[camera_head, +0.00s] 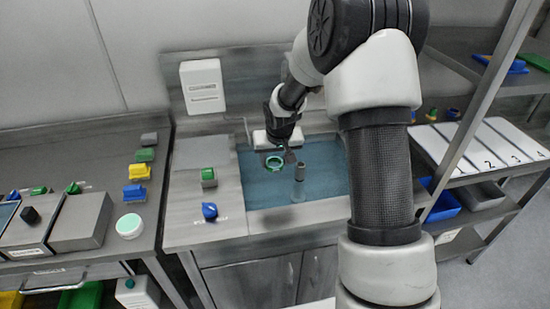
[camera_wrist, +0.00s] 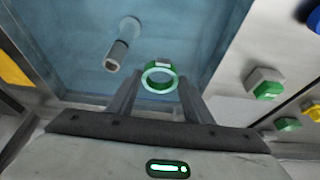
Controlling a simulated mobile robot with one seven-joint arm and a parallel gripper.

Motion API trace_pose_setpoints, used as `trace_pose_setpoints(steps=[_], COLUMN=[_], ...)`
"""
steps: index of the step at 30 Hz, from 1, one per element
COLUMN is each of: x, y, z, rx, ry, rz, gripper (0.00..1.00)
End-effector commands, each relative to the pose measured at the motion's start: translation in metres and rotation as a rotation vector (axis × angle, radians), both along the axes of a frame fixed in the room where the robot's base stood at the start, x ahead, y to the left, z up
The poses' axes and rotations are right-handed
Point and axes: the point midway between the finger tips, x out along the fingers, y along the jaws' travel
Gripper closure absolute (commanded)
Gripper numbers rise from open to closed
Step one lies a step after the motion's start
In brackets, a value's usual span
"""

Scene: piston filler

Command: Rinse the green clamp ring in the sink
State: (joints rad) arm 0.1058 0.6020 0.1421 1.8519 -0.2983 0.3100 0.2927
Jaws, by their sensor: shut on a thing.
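The green clamp ring (camera_head: 275,163) is held over the blue sink basin (camera_head: 265,192). In the wrist view the ring (camera_wrist: 159,88) sits between the fingertips, its opening facing the camera, with a small pale part at its top edge. My gripper (camera_head: 285,153) is shut on the ring; its two fingers (camera_wrist: 157,95) also show in the wrist view. A grey cylindrical post (camera_head: 300,172) stands in the sink just right of the ring, apart from it, and it also shows in the wrist view (camera_wrist: 119,52). I cannot tell how high the ring is above the basin floor.
Left of the sink, a green-topped block (camera_head: 208,177) and a blue part (camera_head: 209,211) lie on the steel drainboard (camera_head: 190,225). The left bench holds several coloured parts and a round pale green-rimmed item (camera_head: 130,226). A rack with a numbered board (camera_head: 480,150) stands at the right.

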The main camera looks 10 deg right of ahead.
Motion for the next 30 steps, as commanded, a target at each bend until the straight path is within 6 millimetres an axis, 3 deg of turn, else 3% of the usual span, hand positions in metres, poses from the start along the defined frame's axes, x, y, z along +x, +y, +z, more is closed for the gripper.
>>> trace_pose_setpoints(steps=[30], x=[0.000], y=[0.000], z=[-0.107], rx=[0.000], ry=[0.001], rz=[0.001], gripper=[0.77])
